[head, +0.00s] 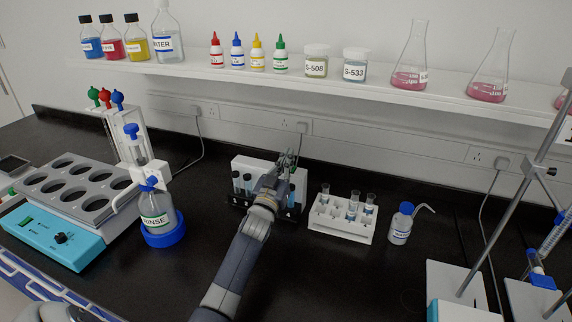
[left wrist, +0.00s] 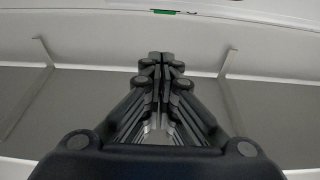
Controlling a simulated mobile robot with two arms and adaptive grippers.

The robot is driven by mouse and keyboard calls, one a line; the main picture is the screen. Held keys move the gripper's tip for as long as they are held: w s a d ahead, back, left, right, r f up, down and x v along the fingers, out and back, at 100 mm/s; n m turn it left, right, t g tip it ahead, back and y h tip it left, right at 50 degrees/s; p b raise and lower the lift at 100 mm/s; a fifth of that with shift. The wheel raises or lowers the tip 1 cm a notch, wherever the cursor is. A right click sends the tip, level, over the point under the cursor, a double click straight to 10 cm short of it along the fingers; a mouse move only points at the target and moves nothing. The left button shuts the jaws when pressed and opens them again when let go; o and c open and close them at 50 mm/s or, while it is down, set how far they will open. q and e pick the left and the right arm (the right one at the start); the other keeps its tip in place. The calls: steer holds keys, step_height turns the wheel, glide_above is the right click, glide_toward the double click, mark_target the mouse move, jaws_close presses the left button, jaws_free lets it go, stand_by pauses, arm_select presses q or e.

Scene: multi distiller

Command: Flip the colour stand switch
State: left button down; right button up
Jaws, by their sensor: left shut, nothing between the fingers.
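The colour stand (head: 241,165) is a white upright panel with a black base holding several dark-capped tubes, near the back of the bench in the head view. My left arm reaches up over its right half. My left gripper (head: 287,158) is at the panel's top right and hides part of it. In the left wrist view the left gripper (left wrist: 160,58) shows with its fingers together and nothing between them. I cannot make out the switch, nor whether the fingertips touch the stand.
A white rack (head: 343,229) of tubes stands just right of the stand, with a wash bottle (head: 400,223) beyond. A shelf (head: 330,87) with bottles and flasks overhangs the back.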

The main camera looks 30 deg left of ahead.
arm_select(q)
steer(key=f+b+v, duration=0.1)
steer(key=b+v, duration=0.2)
steer(key=v, duration=0.7)
steer(key=shift+f, duration=0.25)
arm_select(e)
step_height(320, 180, down, 3)
steer(key=shift+r, duration=0.2)
arm_select(q)
steer(key=shift+w+a, duration=0.1)
steer(key=shift+w, duration=0.1)
arm_select(e)
steer(key=shift+s+d, duration=0.1)
